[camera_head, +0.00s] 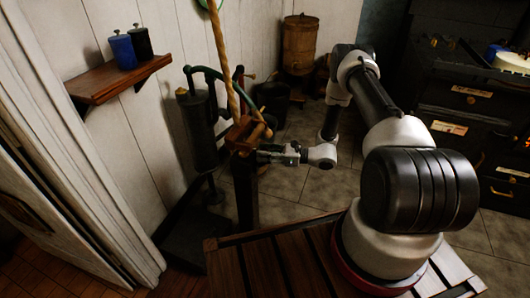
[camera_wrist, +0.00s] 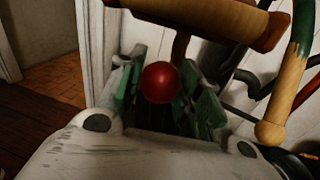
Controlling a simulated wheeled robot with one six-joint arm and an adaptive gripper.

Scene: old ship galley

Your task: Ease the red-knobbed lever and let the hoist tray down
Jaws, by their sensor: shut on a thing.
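The red knob (camera_wrist: 161,82) of the lever sits between the green-padded fingers of my gripper (camera_wrist: 165,95) in the wrist view. The fingers are shut on it. In the head view my gripper (camera_head: 285,152) reaches left to a wooden post with a brown wooden fitting (camera_head: 247,134) on top; the knob is too small to make out there. A thick rope (camera_head: 222,55) rises from this fitting. The lever's shaft is mostly hidden behind the knob. I cannot make out the hoist tray in either view.
A dark hand pump (camera_head: 199,130) with a green handle stands just left of the post. A wall shelf (camera_head: 117,80) holds a blue canister (camera_head: 123,51) and a dark one. A barrel (camera_head: 299,45) and black bucket (camera_head: 273,101) stand behind. Dark drawers (camera_head: 470,95) are at right.

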